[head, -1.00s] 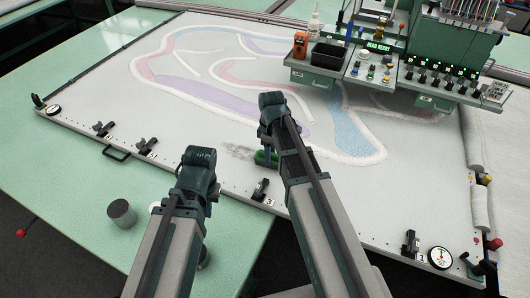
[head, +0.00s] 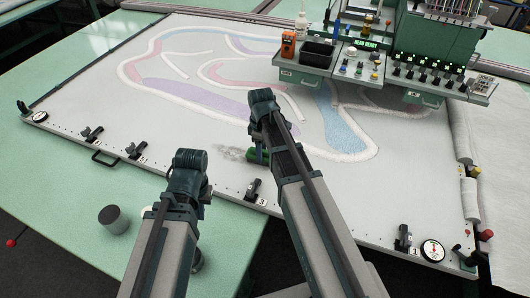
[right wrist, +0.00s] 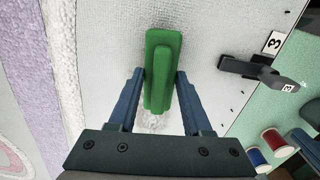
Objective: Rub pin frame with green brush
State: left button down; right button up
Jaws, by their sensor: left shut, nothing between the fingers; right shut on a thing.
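The pin frame (head: 90,153) is a large flat frame with white cloth stretched over it and a tufted pattern in pink, purple, blue and white. My right gripper (right wrist: 160,80) is shut on the green brush (right wrist: 161,55), with one finger on each side of it. In the head view the brush (head: 262,156) is low at the cloth near the frame's front edge; I cannot tell whether it touches. Grey fuzz (head: 232,154) lies just left of it. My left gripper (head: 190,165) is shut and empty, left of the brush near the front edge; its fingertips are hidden.
Black clamps (head: 252,190) line the front edge, one marked 3 near the brush. A dial gauge (head: 432,250) is at the right corner. Grey cylinders (head: 113,218) stand on the green table. A green control console (head: 370,65) overhangs the back right.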

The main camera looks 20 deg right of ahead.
jog(key=shift+w+a, duration=0.65)
jog(key=shift+a, duration=0.25)
jog(key=shift+a, duration=0.1)
jog(key=shift+w+a, duration=1.2)
jog(key=shift+a, duration=0.2)
jog(key=shift+w+a+f, duration=0.1)
jog(key=shift+w+a, duration=0.45)
jog(key=shift+a, duration=0.2)
jog(key=shift+w+a, duration=0.55)
jog(key=shift+a, duration=0.2)
jog(key=shift+w+a, duration=1.15)
jog(key=shift+a, duration=0.3)
jog(key=shift+w+a, duration=0.1)
